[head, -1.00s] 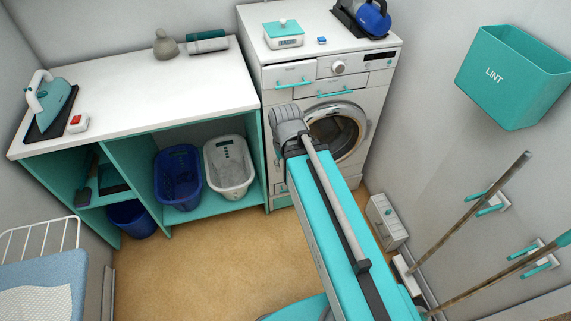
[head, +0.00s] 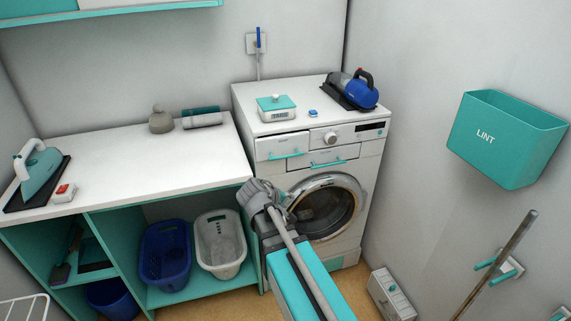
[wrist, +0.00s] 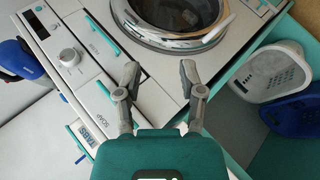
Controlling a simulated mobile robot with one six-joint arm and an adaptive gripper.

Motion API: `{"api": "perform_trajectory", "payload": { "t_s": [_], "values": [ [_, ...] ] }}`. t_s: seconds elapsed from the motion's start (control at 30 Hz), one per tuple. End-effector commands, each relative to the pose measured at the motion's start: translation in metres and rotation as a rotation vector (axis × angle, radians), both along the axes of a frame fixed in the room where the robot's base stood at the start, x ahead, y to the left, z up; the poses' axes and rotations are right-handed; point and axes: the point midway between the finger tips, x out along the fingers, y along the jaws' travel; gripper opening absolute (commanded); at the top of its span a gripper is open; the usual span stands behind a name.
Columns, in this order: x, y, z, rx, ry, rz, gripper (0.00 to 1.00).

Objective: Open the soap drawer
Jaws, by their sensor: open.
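The soap drawer (head: 281,147) is at the upper left of the washing machine's front in the head view and looks closed. Its teal handle (head: 286,155) runs along its lower edge. In the wrist view the SOAP label (wrist: 85,129) shows at lower left. My gripper (wrist: 160,80) is open and empty, with its fingers spread in front of the washer's face, below and apart from the drawer. In the head view my gripper (head: 268,197) is by the left side of the door; its fingertips are hard to make out there.
The round washer door (head: 325,208) is closed, beside my gripper. A second teal handle (head: 328,163) and a knob (head: 332,138) sit right of the drawer. A white basket (head: 219,244) is on the left shelf.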

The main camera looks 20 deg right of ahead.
Motion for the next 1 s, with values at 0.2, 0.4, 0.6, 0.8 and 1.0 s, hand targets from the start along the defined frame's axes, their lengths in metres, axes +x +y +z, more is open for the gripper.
{"api": "perform_trajectory", "payload": {
  "t_s": [0.2,0.4,0.6,0.8,1.0],
  "values": [
    [0.049,0.007,0.016,-0.277,-0.068,0.150,0.51],
    [0.083,0.022,0.036,-0.505,-0.110,0.275,0.51],
    [0.099,0.036,0.050,-0.633,-0.128,0.345,0.51],
    [0.101,0.038,0.053,-0.658,-0.130,0.358,0.51],
    [0.101,0.038,0.053,-0.656,-0.129,0.357,0.51]
  ]
}}
